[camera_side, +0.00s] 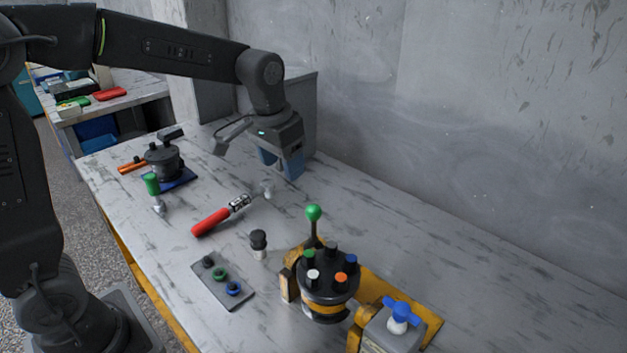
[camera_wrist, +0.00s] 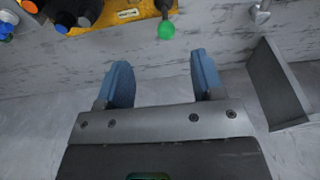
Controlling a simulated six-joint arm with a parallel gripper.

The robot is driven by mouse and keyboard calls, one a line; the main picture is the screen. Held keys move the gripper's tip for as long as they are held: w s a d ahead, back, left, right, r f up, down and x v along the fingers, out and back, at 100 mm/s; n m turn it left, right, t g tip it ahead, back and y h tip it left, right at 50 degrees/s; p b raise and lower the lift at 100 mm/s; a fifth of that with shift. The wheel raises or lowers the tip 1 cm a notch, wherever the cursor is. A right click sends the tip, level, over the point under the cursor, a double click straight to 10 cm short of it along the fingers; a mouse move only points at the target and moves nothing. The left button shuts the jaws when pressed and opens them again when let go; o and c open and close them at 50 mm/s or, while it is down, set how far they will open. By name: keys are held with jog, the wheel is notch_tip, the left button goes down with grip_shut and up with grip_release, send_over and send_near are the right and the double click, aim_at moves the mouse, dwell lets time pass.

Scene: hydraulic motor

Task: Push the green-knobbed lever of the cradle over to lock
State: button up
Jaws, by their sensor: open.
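The yellow cradle (camera_side: 425,318) stands at the table's front right and holds a black round motor part (camera_side: 326,300) with several coloured plugs on top. Its lever, with a green knob (camera_side: 313,212), stands roughly upright at the cradle's back left. In the wrist view the green knob (camera_wrist: 166,30) is at the top, beyond the fingertips, beside the yellow cradle (camera_wrist: 125,14). My gripper (camera_side: 281,168) hangs above the table behind and left of the lever, apart from it. Its blue fingers are open and empty in the wrist view (camera_wrist: 163,70).
A red-handled tool (camera_side: 211,222), a small black-and-white part (camera_side: 259,244) and a grey plate with rings (camera_side: 222,281) lie left of the cradle. A blue-handled valve (camera_side: 399,315) is at its right. A grey box (camera_side: 301,95) stands behind my gripper by the wall.

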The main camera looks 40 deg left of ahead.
jog(key=g, duration=0.2)
send_over(313, 205)
notch_tip(313, 205, down, 8)
jog(key=shift+s+f, duration=0.1)
jog(key=shift+f, duration=4.7)
jog(key=c, duration=0.6)
